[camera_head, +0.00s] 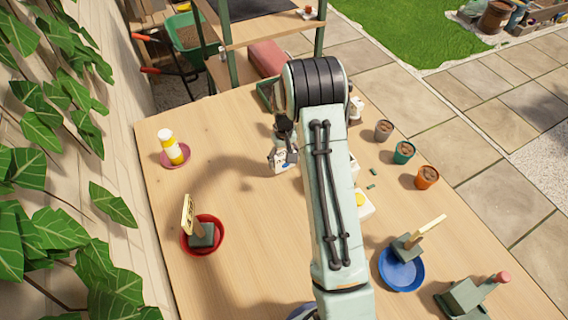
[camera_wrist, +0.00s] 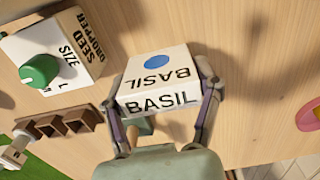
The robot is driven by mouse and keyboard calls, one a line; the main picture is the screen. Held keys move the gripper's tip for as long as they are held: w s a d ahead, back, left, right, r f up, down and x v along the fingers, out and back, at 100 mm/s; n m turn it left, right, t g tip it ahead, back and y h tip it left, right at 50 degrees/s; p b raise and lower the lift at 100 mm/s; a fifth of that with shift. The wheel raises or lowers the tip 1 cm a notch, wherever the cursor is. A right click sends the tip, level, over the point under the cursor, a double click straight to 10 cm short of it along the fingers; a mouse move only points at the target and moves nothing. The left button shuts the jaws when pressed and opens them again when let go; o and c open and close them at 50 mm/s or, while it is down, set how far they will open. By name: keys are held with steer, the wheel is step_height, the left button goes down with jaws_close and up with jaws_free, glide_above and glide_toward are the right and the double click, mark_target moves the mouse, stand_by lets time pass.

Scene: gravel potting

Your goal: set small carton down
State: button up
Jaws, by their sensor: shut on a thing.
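A small white carton (camera_wrist: 158,67) marked BASIL, with a blue dot on its top, is between the fingers of my gripper (camera_wrist: 160,92) in the wrist view. The fingers press on its two opposite sides. In the head view the carton (camera_head: 278,161) shows at the fingertips of my gripper (camera_head: 285,150), over the wooden table (camera_head: 235,125). I cannot tell whether its bottom touches the wood. My arm hides part of the table to its right.
A white seed dropper box (camera_wrist: 78,38) with a green knob is close beside the carton. A yellow-and-white bottle (camera_head: 172,147) stands on a pink saucer at left. A red dish (camera_head: 219,245), a blue dish (camera_head: 410,277) and several small pots (camera_head: 404,152) stand around. The table's left-middle is clear.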

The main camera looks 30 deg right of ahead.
mark_target(284, 165)
steer(key=shift+f, duration=1.45)
steer(key=shift+s+f, duration=0.1)
steer(key=shift+f, duration=0.1)
steer(key=o, duration=1.1)
steer(key=shift+r, duration=0.1)
step_height(284, 165, up, 12)
steer(key=shift+a+r, duration=0.1)
steer(key=shift+r, duration=0.1)
steer(key=s+a+r, duration=0.5)
steer(key=s+r, duration=0.1)
steer(key=s, duration=0.2)
steer(key=s+a+r, duration=0.5)
steer(key=s, duration=0.3)
steer(key=shift+n+y, duration=0.4)
steer(key=shift+n, duration=0.2)
steer(key=s+a, duration=0.1)
steer(key=s, duration=0.3)
steer(key=s+a, duration=0.1)
steer(key=s, duration=0.3)
steer(key=s+a, duration=0.2)
steer(key=s, duration=0.2)
steer(key=shift+s+f, duration=0.2)
steer(key=shift+f, duration=0.05)
